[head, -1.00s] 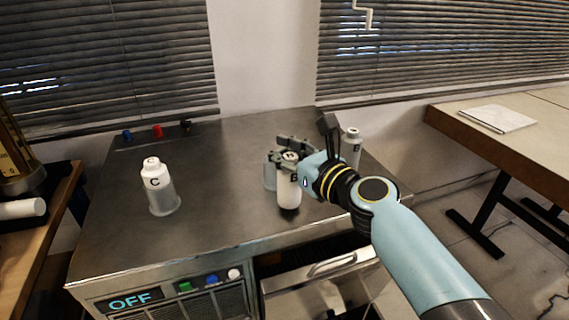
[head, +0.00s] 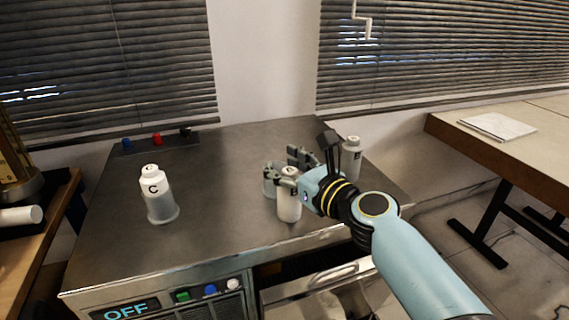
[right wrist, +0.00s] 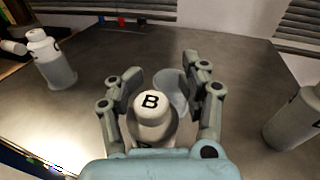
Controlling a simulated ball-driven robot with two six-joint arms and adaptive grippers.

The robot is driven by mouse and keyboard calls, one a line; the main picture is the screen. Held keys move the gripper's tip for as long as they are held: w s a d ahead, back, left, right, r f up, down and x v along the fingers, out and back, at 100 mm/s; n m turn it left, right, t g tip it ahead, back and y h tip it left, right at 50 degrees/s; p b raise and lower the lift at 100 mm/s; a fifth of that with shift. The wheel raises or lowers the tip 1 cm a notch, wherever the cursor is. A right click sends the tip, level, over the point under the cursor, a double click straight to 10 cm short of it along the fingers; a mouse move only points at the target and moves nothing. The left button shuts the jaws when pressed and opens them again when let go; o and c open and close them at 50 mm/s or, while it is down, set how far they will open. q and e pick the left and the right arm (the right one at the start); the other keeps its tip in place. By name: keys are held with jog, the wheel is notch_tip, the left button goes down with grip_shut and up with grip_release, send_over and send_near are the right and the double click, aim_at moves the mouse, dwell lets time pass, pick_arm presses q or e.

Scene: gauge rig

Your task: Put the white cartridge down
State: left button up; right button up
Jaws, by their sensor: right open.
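The white cartridge (head: 289,203), marked B on its cap, stands upright on the metal bench top (head: 222,190). In the right wrist view the cartridge (right wrist: 152,122) sits between the fingers of my right gripper (right wrist: 157,90). The right gripper (head: 286,170) is open, with a finger on each side of the cartridge and gaps showing beside it. An empty clear holder (head: 269,180) stands just behind the cartridge and is partly hidden by it and the gripper. My left gripper is not in view.
A white bottle marked C (head: 156,196) sits in a clear holder at the left. Another bottle (head: 352,158) stands behind my right gripper. Below the front edge are a panel reading OFF (head: 127,311) and an open drawer (head: 315,282). The bench middle is clear.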

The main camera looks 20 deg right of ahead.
jog(key=v, duration=1.2)
jog(key=shift+r, duration=0.15)
